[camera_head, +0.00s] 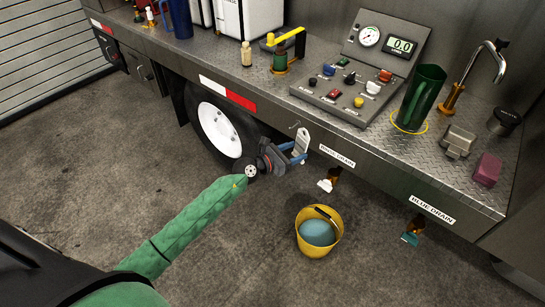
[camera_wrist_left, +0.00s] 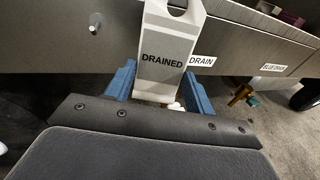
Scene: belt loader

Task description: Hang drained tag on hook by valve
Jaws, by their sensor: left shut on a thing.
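My left gripper (camera_head: 293,152) is shut on the white drained tag (camera_head: 301,139), in front of the counter's front face. In the left wrist view the tag (camera_wrist_left: 164,55) stands upright between the blue fingers, its "DRAINED" lettering facing the camera and its top hole partly cut off by the frame. A small hook (camera_wrist_left: 95,22) sticks out of the metal face to the left of the tag, apart from it. The rinse drain valve (camera_head: 329,181), with a white handle, hangs under the counter to the right of the gripper. My right gripper is not in view.
A yellow bucket (camera_head: 301,234) with blue contents stands on the floor below. The blue drain valve (camera_head: 412,232) hangs farther right. The counter (camera_head: 325,118) holds a control panel, a green pitcher (camera_head: 419,97) and a tap. A wheel (camera_head: 219,130) is behind the gripper.

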